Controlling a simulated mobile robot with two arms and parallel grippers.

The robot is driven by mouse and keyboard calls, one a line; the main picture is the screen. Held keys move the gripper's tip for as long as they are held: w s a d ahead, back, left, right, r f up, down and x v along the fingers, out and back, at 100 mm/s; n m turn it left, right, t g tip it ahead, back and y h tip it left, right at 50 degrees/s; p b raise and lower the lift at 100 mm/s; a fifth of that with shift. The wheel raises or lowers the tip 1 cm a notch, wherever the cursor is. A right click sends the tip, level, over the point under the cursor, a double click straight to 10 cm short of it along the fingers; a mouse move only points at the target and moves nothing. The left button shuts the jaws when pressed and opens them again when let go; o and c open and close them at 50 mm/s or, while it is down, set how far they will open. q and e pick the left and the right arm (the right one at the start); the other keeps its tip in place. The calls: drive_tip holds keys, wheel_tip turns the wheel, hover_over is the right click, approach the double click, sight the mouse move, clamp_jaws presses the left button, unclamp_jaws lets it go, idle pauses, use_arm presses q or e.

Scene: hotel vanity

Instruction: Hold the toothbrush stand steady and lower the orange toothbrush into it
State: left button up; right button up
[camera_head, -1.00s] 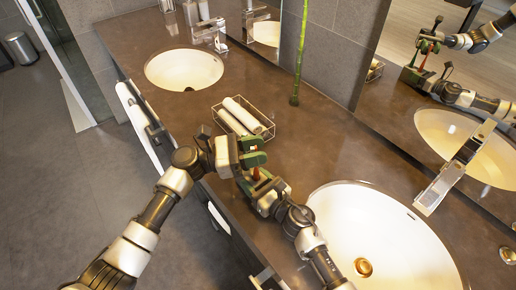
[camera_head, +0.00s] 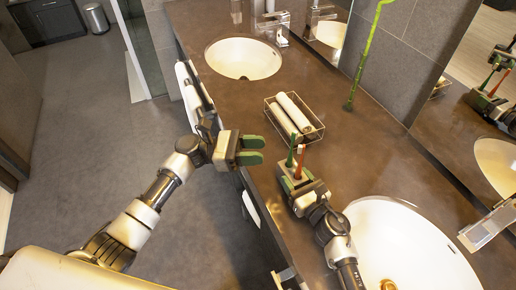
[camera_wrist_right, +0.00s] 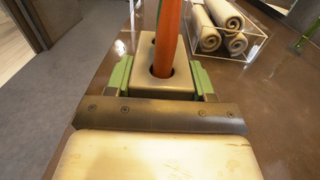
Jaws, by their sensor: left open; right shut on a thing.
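The orange toothbrush (camera_head: 299,164) stands in the toothbrush stand beside a green toothbrush (camera_head: 290,151). In the right wrist view, the orange toothbrush (camera_wrist_right: 168,40) goes down into the near hole of the beige, block-shaped stand (camera_wrist_right: 165,88). My right gripper (camera_wrist_right: 161,78) has its green fingers shut on both sides of the stand, which is upright. In the head view, my right gripper (camera_head: 294,182) hides most of the stand. My left gripper (camera_head: 251,150) is open and empty, left of the toothbrushes and apart from them.
One sink (camera_head: 400,235) is at the right, another (camera_head: 243,58) at the far left. A green bamboo stalk (camera_head: 366,55) stands near the mirror. The counter between is clear.

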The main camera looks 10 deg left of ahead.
drive_tip(key=o, duration=1.1)
drive_tip(key=v, duration=1.2)
drive_tip(key=shift+r, duration=0.1)
drive_tip(key=shift+a, duration=0.1)
